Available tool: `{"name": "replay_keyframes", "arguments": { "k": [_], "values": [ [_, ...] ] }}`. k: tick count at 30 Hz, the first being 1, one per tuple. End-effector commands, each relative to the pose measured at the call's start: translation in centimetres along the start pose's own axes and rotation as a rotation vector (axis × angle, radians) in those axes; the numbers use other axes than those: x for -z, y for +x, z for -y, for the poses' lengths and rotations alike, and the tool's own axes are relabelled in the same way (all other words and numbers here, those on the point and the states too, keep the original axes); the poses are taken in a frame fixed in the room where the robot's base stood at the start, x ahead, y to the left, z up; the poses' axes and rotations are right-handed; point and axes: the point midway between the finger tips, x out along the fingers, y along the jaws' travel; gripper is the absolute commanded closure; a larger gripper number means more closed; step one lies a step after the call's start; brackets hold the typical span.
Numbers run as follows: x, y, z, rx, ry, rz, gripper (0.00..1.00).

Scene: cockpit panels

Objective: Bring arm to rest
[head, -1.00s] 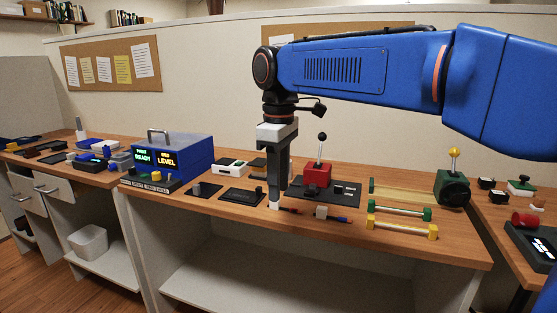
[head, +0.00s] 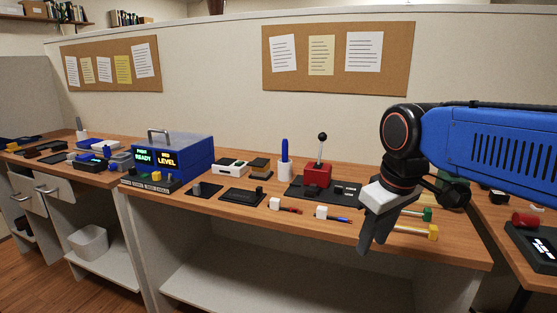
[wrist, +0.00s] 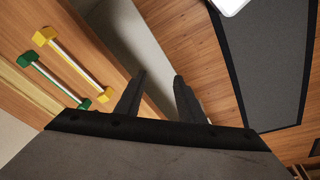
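My blue arm (head: 490,140) reaches in from the right in the head view. My gripper (head: 376,232) hangs tilted over the right part of the table's front edge. In the wrist view my gripper (wrist: 158,95) has its two dark fingers apart, with nothing between them. It is clear of the objects on the table. My arm hides part of the table's right end in the head view.
A wooden table (head: 235,208) holds a blue box with screens (head: 186,152), a red lever box (head: 316,176) and small tools. Yellow-ended (wrist: 74,66) and green-ended (wrist: 50,80) bars lie near my gripper.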

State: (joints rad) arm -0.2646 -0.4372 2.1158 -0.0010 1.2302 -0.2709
Motion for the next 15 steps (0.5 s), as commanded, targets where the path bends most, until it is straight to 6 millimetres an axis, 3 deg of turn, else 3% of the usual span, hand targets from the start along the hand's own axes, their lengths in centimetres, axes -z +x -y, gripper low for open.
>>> {"name": "replay_keyframes", "arguments": {
  "k": [1,9,15],
  "values": [
    [-1.9,0.6,-0.5,-0.011,0.050,-0.016,0.65],
    [-10.6,4.8,-1.5,-0.066,0.315,-0.098,0.65],
    [-15.1,7.7,-1.4,-0.097,0.460,-0.148,0.65]
  ]
}}
